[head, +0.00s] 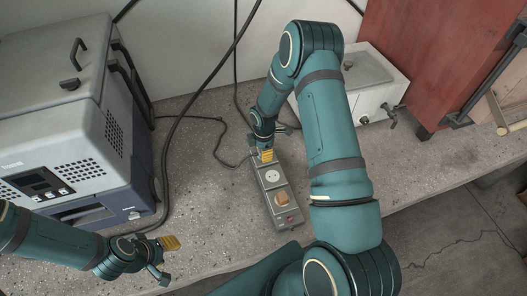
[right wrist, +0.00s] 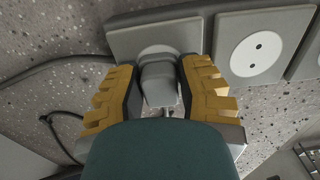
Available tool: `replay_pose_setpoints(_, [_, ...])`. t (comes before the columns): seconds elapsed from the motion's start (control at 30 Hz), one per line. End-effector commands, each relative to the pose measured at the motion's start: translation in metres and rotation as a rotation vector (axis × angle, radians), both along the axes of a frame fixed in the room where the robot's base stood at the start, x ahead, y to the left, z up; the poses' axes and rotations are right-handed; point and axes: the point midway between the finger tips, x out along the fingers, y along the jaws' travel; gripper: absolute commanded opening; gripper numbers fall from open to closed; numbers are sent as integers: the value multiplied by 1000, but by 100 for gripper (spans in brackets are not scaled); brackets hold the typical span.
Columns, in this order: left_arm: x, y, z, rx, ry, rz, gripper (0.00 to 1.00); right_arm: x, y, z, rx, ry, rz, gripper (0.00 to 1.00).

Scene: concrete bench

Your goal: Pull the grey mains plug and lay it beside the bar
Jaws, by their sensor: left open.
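The grey mains plug (right wrist: 159,82) sits at a round white socket at one end of the grey socket bar (right wrist: 210,47), in the right wrist view. In the head view the bar (head: 274,207) lies on the bench, and my right gripper (head: 265,153) is at its far end, hiding the plug. The right gripper's yellow fingers (right wrist: 160,88) stand on either side of the plug, very close to it; whether they press on it is unclear. My left gripper (head: 168,259) is open and empty above the bench at lower left.
A grey-and-blue instrument (head: 75,120) stands at left, a white box with a tap (head: 362,93) behind at right. Dark cables cross the bench. Bare bench (head: 205,205) lies left of the bar.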

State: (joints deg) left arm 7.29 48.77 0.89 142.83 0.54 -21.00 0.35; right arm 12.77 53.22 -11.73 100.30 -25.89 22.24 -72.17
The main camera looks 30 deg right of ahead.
Motion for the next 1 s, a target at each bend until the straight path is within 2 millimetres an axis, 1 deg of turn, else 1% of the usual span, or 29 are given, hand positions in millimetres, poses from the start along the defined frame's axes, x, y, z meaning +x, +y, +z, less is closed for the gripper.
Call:
replay_pose_setpoints(0.27, [0,0,1,0,0,0,42,-1,0,0,0,2,0,0])
replay_pose_setpoints(1.0, [0,0,16,0,0,0,42,0,0,28,0,1,0,0])
